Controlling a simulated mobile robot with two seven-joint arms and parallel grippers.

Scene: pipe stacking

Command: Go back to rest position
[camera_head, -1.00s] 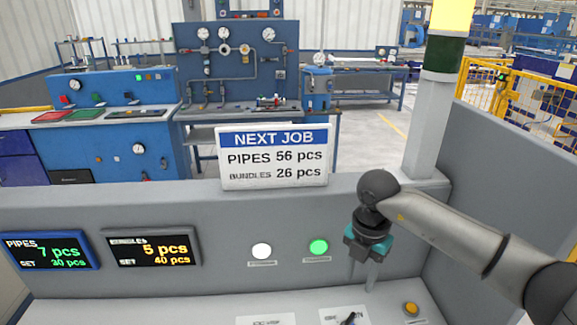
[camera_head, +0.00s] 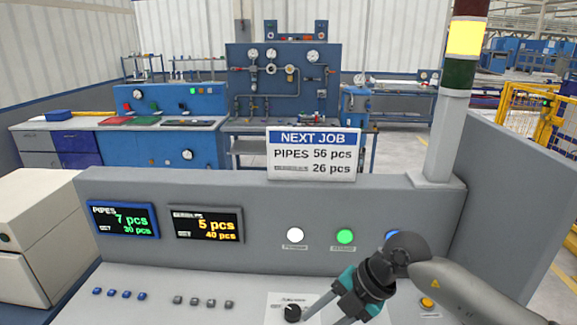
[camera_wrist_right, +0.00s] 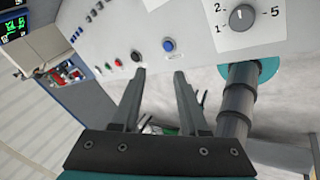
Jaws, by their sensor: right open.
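My right gripper (camera_head: 328,317) reaches in from the right over the sloped control panel (camera_head: 190,285). Its fingers are apart, point down and left, and have nothing between them. They lie near a black rotary knob (camera_head: 292,313) in the picture; I cannot tell whether they touch it. My left gripper is not in view.
The console's upright wall carries a PIPES display (camera_head: 124,218), a second display (camera_head: 207,225) and round lamps, one lit green (camera_head: 345,237). A NEXT JOB sign (camera_head: 311,155) stands on top. A signal tower (camera_head: 449,120) glows yellow. A beige box (camera_head: 40,235) is at left.

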